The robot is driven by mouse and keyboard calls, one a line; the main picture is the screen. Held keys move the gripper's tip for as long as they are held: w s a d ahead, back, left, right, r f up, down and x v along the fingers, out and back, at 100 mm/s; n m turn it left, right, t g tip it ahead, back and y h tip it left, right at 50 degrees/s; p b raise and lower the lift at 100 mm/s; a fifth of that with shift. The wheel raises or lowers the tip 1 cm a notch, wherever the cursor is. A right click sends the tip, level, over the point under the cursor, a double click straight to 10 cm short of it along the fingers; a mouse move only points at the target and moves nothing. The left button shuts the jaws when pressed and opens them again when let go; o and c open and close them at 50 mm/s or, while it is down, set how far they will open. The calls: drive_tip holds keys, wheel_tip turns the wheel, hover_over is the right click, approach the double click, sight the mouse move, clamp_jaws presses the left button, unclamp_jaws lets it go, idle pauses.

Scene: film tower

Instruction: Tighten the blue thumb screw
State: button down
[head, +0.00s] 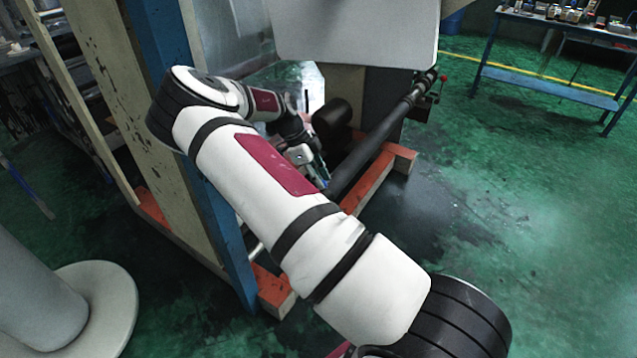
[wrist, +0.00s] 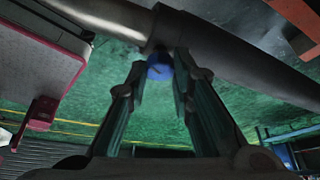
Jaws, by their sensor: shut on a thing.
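In the wrist view a blue thumb screw (wrist: 159,71) sits on the underside of a dark grey tube, at the joint where a lighter, thinner rod enters it. My gripper (wrist: 160,75) points up at the screw, with one finger on each side, shut on its head. In the head view the dark tube (head: 372,148) runs diagonally behind my arm. My gripper end (head: 303,153) is by the lower part of the tower, partly hidden by my own arm. The screw cannot be made out in the head view.
A blue and cream upright (head: 185,130) stands left of my arm, with orange feet (head: 277,290) on the floor. A pale panel (head: 355,30) hangs above. A blue workbench (head: 545,85) with small items stands at back right. Green floor on the right is open.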

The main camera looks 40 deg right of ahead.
drive_tip(key=m, duration=0.2)
drive_tip(key=m+y+b, duration=0.1)
drive_tip(key=shift+w+d+f+m+g+b, duration=0.15)
drive_tip(key=shift+m+g+b, duration=0.15)
drive_tip(key=shift+m+g, duration=0.1)
drive_tip(key=m+y+b, duration=0.1)
drive_tip(key=m, duration=0.2)
drive_tip(key=shift+d+m+y, duration=0.15)
drive_tip(key=shift+m+y, duration=0.15)
drive_tip(key=m+y, duration=0.2)
drive_tip(key=m, duration=0.4)
drive_tip(key=shift+d, duration=0.15)
drive_tip(key=c, duration=1.4)
unclamp_jaws()
